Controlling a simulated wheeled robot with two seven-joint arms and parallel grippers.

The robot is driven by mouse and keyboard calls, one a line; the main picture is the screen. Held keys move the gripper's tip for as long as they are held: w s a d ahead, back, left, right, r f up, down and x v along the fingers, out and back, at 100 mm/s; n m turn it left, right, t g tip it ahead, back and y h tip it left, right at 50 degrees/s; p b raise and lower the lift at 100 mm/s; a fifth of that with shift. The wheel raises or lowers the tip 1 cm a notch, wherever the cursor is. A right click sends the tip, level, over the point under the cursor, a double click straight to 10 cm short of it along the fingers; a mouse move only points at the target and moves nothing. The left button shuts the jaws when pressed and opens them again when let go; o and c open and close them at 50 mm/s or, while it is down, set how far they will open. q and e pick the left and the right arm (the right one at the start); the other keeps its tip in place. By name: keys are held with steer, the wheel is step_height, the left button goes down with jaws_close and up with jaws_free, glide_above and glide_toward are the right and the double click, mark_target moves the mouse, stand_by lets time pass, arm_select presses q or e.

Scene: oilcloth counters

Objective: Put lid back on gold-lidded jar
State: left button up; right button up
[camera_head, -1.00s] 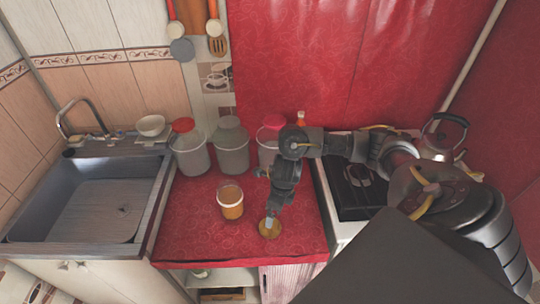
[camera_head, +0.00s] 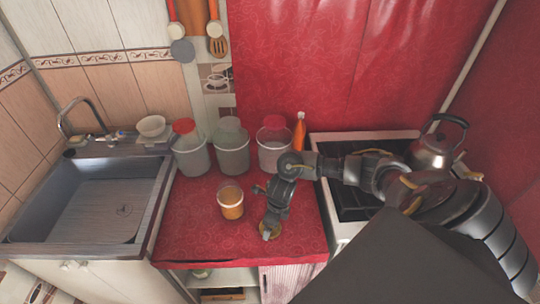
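A small glass jar (camera_head: 231,205) with amber contents stands upright on the red counter, and its top looks open. A round gold lid (camera_head: 267,236) lies on the counter to the right of the jar, near the front edge. My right gripper (camera_head: 270,228) points down at the lid and covers much of it. Its fingertips are too small and dark to tell whether they hold the lid or are open. My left gripper is not in view.
Three larger jars stand behind: one red-lidded (camera_head: 190,155), one with a greenish top (camera_head: 231,155), one pinkish (camera_head: 273,150). An orange bottle (camera_head: 299,132) stands beside them. A sink (camera_head: 90,200) is left; a stove (camera_head: 350,200) with a kettle (camera_head: 437,148) is right.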

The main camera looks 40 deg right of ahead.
steer(key=shift+w+a+f, duration=0.1)
steer(key=shift+w+f, duration=0.05)
steer(key=shift+f, duration=1.25)
steer(key=c, duration=1)
